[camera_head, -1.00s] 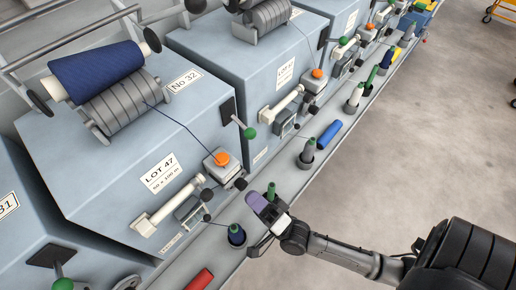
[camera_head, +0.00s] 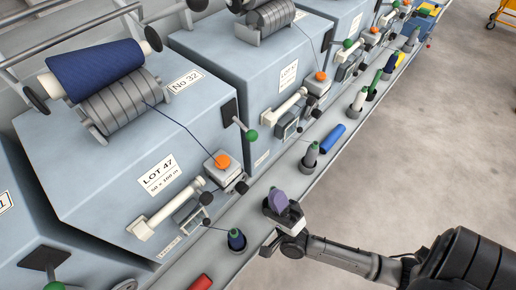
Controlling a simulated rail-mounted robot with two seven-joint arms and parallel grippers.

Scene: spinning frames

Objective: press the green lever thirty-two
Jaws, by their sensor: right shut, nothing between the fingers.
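The machine section labelled No 32 (camera_head: 110,165) is a large pale blue-grey box at the left. Its green lever (camera_head: 251,135) is a round green knob on a short pale arm from a black plate at the box's upper right edge. My right gripper (camera_head: 280,200) is shut and empty, with purplish fingers, over the grey ledge. It is below and right of the green knob, clearly apart from it. My left gripper is not in view.
An orange button block (camera_head: 222,162) and a white roller (camera_head: 165,208) are on the box front. Bobbins (camera_head: 236,239), (camera_head: 310,155), a blue tube (camera_head: 332,137) and a red tube (camera_head: 201,283) line the ledge (camera_head: 256,200).

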